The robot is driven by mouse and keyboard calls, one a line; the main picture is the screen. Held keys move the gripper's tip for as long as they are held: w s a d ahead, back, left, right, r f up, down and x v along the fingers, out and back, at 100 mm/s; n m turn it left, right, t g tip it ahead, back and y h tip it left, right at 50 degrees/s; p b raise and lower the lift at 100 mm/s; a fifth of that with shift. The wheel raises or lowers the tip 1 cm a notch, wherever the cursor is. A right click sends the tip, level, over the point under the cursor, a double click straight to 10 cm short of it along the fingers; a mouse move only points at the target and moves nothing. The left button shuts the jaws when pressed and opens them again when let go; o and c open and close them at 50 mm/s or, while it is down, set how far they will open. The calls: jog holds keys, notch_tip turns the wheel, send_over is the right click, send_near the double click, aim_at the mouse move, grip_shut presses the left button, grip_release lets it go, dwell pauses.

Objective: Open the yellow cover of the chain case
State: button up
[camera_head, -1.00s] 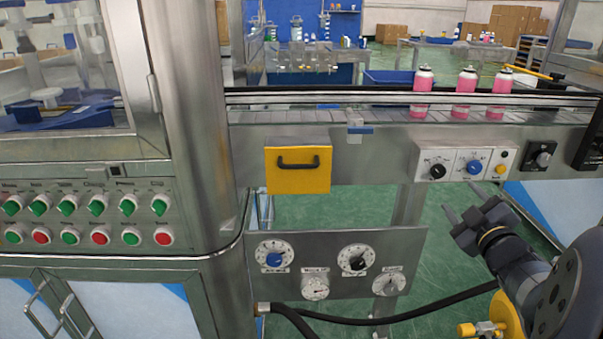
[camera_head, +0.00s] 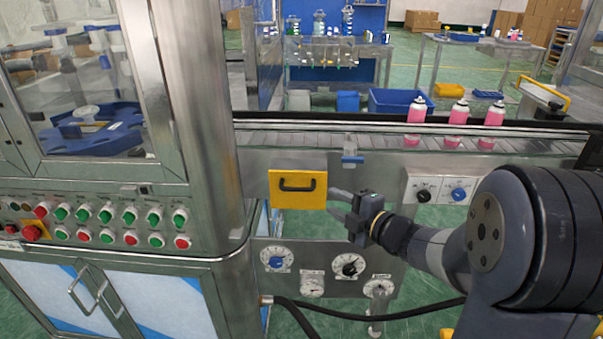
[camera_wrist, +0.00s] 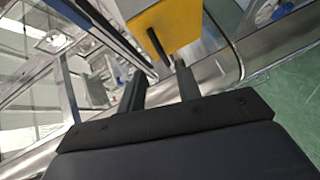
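The yellow cover (camera_head: 312,200) of the chain case is a box-like panel on the front of the conveyor frame, with a black bar handle (camera_head: 297,184) near its top. It looks closed. My gripper (camera_head: 333,199) is just to the right of the cover in the head view. In the wrist view, the two fingers of my gripper (camera_wrist: 159,72) are apart with nothing between them. The yellow cover (camera_wrist: 178,24) and its black handle (camera_wrist: 155,45) lie just beyond the fingertips there. I see no contact.
The conveyor (camera_head: 370,140) runs above the cover, with several pink cans (camera_head: 458,117) at its right. A steel cabinet with buttons (camera_head: 110,215) stands at the left. A gauge panel (camera_head: 330,262) and black hoses are below. A knob panel (camera_head: 440,190) is behind my arm.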

aim_at(298, 188)
jog(key=shift+n+g+y, duration=0.3)
jog(key=shift+n, duration=0.2)
jog(key=x, duration=0.4)
jog(key=a+x, duration=0.1)
jog(key=x, duration=0.2)
jog(key=s+x, duration=0.1)
jog(key=x, duration=0.3)
jog(key=shift+w+a+r, duration=0.1)
jog(key=shift+w+a, duration=0.05)
jog(key=shift+a, duration=0.25)
jog(key=shift+c, duration=0.4)
grip_shut()
